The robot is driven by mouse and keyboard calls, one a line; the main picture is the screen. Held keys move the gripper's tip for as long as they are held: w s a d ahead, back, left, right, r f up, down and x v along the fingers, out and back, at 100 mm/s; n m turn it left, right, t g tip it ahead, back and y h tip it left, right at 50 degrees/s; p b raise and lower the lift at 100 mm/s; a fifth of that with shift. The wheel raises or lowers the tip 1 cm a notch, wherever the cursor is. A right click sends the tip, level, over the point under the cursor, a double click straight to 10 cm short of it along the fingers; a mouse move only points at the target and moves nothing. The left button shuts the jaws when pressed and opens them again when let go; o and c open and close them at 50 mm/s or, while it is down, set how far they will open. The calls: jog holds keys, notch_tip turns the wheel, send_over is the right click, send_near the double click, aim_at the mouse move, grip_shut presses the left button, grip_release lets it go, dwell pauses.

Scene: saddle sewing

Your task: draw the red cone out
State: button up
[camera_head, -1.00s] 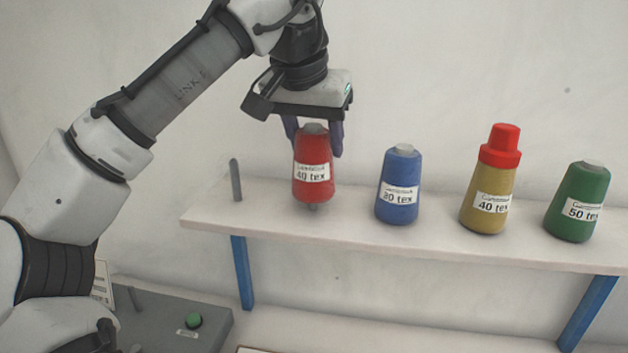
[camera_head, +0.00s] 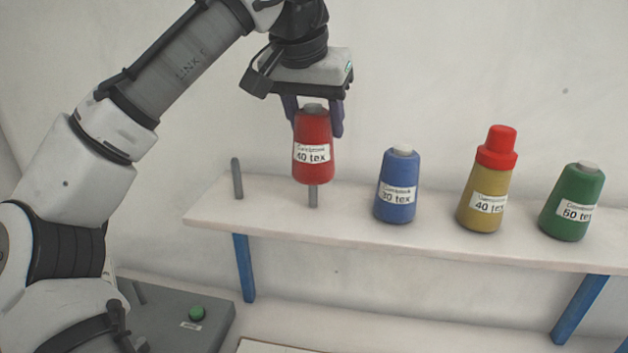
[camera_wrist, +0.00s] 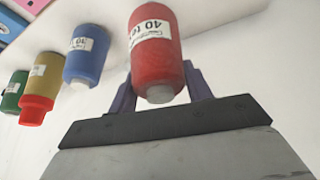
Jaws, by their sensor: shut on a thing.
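The red cone (camera_head: 313,140), labelled 40 tex, is upright above the shelf. The grey peg (camera_head: 312,195) under it shows between the cone's base and the shelf board; whether its tip is still inside the cone is hidden. My gripper (camera_head: 314,116) comes from above and is shut on the upper part of the red cone, one finger on each side. In the wrist view the red cone (camera_wrist: 155,50) sits between the two purple fingers (camera_wrist: 160,90).
A bare peg (camera_head: 237,178) stands on the shelf (camera_head: 270,208) to the left. A blue cone (camera_head: 396,188), a yellow cone with a red cap (camera_head: 487,182) and a green cone (camera_head: 571,203) stand to the right. A grey box with a green button (camera_head: 197,314) lies below.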

jog(key=shift+r, duration=0.65)
jog(key=shift+r, duration=1.05)
jog(key=shift+r, duration=2)
